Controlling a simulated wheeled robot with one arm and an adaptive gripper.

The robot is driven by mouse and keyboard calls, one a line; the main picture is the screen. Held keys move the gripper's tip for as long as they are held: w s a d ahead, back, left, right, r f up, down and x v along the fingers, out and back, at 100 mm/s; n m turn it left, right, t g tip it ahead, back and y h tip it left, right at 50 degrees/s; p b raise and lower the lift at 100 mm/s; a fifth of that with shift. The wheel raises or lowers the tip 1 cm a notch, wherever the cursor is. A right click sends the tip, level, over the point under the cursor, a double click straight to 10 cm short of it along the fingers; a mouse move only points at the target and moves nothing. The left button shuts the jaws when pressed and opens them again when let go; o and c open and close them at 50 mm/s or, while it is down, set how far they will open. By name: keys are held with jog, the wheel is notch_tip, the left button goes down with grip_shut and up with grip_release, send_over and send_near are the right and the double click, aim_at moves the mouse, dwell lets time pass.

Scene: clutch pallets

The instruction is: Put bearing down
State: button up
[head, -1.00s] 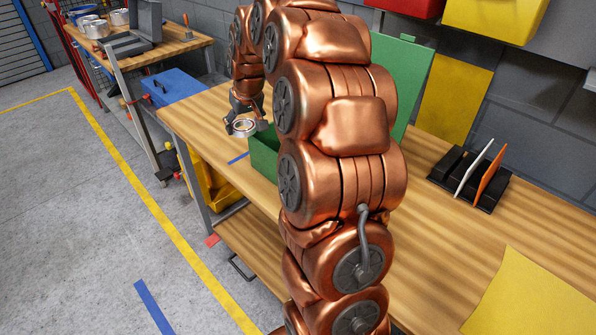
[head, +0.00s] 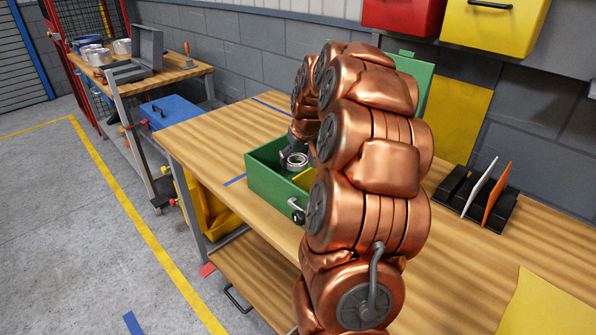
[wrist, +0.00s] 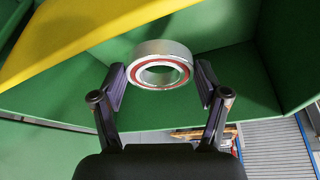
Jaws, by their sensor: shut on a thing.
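The bearing (head: 296,161) is a silver ring with a red inner seal, also seen close up in the wrist view (wrist: 160,68). My gripper (wrist: 159,87) has a finger on each side of the bearing and is shut on it. In the head view my gripper (head: 298,150) and the bearing are at the green box (head: 262,188), over or inside its opening. In the wrist view the box's green walls (wrist: 245,80) surround the bearing. Whether the bearing touches the box floor is unclear. My arm hides the box's right part.
A yellow piece (head: 304,178) lies in the box. A black rack with white and orange plates (head: 478,192) stands to the right on the wooden bench (head: 215,130). A yellow sheet (head: 530,310) lies at the front right.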

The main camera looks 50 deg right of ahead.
jog(key=shift+f+p, duration=0.35)
jog(key=shift+f, duration=2.05)
jog(key=shift+f, duration=0.2)
jog(key=o, duration=1.6)
jog(key=shift+c, duration=0.2)
jog(key=b+v, duration=0.1)
jog(key=v, duration=1.1)
jog(key=shift+r+b, duration=0.2)
jog(key=shift+b, duration=0.2)
